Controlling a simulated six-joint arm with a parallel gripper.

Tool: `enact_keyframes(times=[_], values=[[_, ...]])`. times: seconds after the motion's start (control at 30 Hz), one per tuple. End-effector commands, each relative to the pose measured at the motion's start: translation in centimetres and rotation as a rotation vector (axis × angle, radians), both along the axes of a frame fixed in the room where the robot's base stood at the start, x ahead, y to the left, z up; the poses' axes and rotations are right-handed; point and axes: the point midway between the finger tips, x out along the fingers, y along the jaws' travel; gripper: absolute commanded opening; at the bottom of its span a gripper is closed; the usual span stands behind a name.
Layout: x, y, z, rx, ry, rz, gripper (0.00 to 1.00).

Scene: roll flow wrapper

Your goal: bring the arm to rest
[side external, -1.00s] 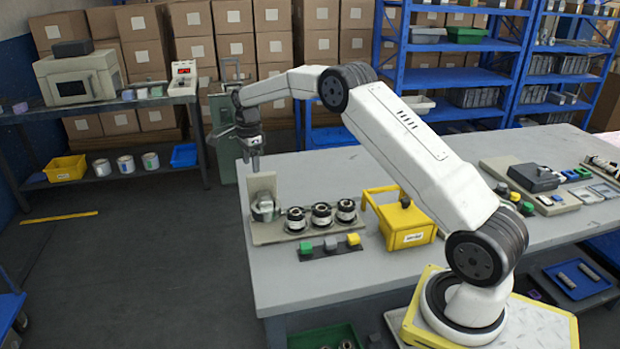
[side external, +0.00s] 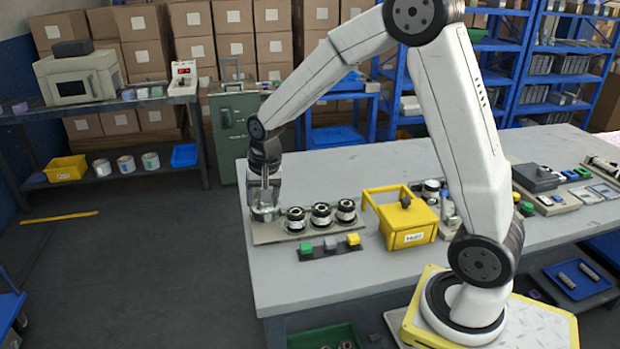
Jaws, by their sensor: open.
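My gripper (side external: 265,203) points down at the left end of the beige fixture plate (side external: 322,226) on the grey workbench. It is open, low over a round metal part (side external: 265,213) at that end of the plate. I cannot tell whether the fingers touch this part. My gripper and wrist hide the upright plate behind it. My arm is bent, with its elbow high near the top of the picture.
Several dark-and-silver rolls (side external: 321,214) stand on the plate, right of my gripper. A button strip (side external: 331,245) lies in front. A yellow handled box (side external: 407,220) stands to the right. The bench's front left (side external: 290,280) is clear.

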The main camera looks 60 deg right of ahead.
Motion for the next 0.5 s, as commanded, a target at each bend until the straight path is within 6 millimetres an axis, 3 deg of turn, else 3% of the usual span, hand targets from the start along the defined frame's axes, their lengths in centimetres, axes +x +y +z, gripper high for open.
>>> enact_keyframes(times=[0.5], values=[[-12.3,4.6,-1.6,-0.1,-0.052,0.601,0.68]])
